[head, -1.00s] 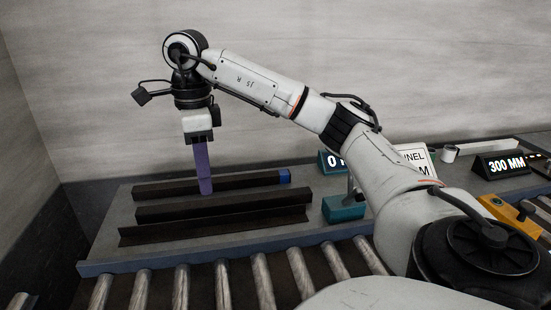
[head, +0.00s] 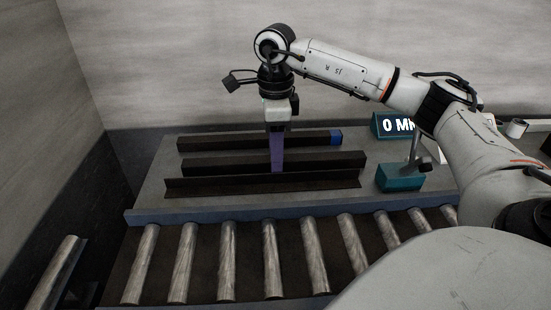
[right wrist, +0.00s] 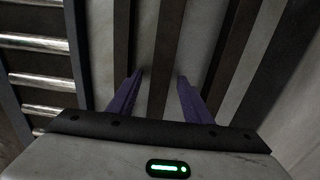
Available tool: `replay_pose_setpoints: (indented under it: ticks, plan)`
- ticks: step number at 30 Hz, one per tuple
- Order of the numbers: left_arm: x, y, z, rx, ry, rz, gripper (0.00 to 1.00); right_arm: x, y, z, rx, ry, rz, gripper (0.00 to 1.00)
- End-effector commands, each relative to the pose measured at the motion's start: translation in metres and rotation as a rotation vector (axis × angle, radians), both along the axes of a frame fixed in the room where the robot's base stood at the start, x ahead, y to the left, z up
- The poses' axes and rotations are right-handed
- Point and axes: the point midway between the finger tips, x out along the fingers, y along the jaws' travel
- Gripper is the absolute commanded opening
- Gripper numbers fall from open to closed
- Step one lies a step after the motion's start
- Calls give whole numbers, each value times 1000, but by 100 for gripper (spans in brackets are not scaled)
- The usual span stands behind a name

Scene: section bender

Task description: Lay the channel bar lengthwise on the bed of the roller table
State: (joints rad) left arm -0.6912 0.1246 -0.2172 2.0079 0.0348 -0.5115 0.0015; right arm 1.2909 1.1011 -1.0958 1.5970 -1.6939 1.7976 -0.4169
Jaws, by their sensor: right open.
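Three dark bars lie side by side on a grey bench, running left to right in the head view: a back bar with a blue end (head: 240,142), a middle bar (head: 225,162) and a front bar with a raised flange (head: 215,185). I cannot tell for certain which is the channel bar. My right gripper (head: 277,168) points down at the middle bar, near mid-length. In the right wrist view, its open purple fingers (right wrist: 158,88) are on either side of the middle bar (right wrist: 170,45), not closed on it. The roller table's rollers (head: 227,262) are in front. My left gripper is out of view.
A blue edge (head: 190,214) runs between the bench and the rollers. A teal block with an upright lever (head: 400,178) stands right of the bars, before a display reading 0 (head: 390,125). A separate metal cylinder (head: 55,273) is at the far left. The rollers look clear.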

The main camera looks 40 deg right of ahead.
Motion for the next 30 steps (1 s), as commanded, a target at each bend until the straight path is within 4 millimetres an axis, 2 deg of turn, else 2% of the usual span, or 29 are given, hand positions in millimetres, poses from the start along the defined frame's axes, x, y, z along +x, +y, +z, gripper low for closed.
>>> replay_pose_setpoints:
  ticks: [3, 9, 17, 30]
  plan:
    - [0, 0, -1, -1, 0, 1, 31, 0, 0, -7, 0, -1, 0, 45]
    - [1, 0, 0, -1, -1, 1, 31, 0, 0, -7, 0, -1, 0, 45]
    - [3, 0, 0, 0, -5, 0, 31, 0, 0, -7, 1, -1, 0, 1]
    - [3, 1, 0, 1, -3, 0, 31, 1, 1, -2, 2, -6, 0, 0]
